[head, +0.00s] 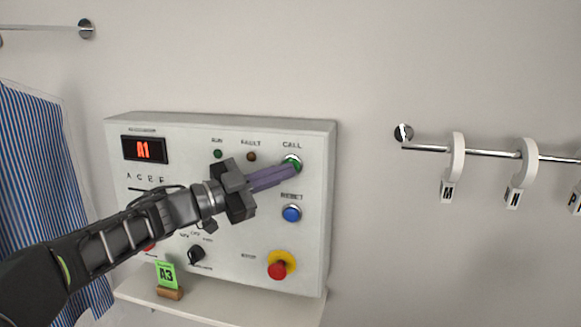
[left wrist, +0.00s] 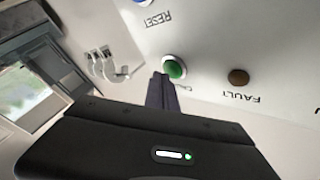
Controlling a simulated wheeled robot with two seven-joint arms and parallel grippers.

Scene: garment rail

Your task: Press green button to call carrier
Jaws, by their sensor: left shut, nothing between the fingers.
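The green button (head: 291,161) is at the upper right of the white control panel (head: 320,215), below the word CALL. It also shows in the left wrist view (left wrist: 174,68), just past the fingertips. My left gripper (head: 294,172) is shut and empty, and its purple fingers point at the green button. In the head view the fingertips overlap the button's lower edge. I cannot tell for sure whether they touch it or whether it is pressed in. The display (head: 145,149) reads A1 in red. My right gripper is not in view.
A blue button (head: 292,213) marked RESET is below the green one, and a red knob (head: 277,270) on yellow is lower. A green A3 card (head: 167,274) stands on the ledge. Striped cloth (head: 35,180) hangs left; a rail (head: 490,152) with lettered hooks is right.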

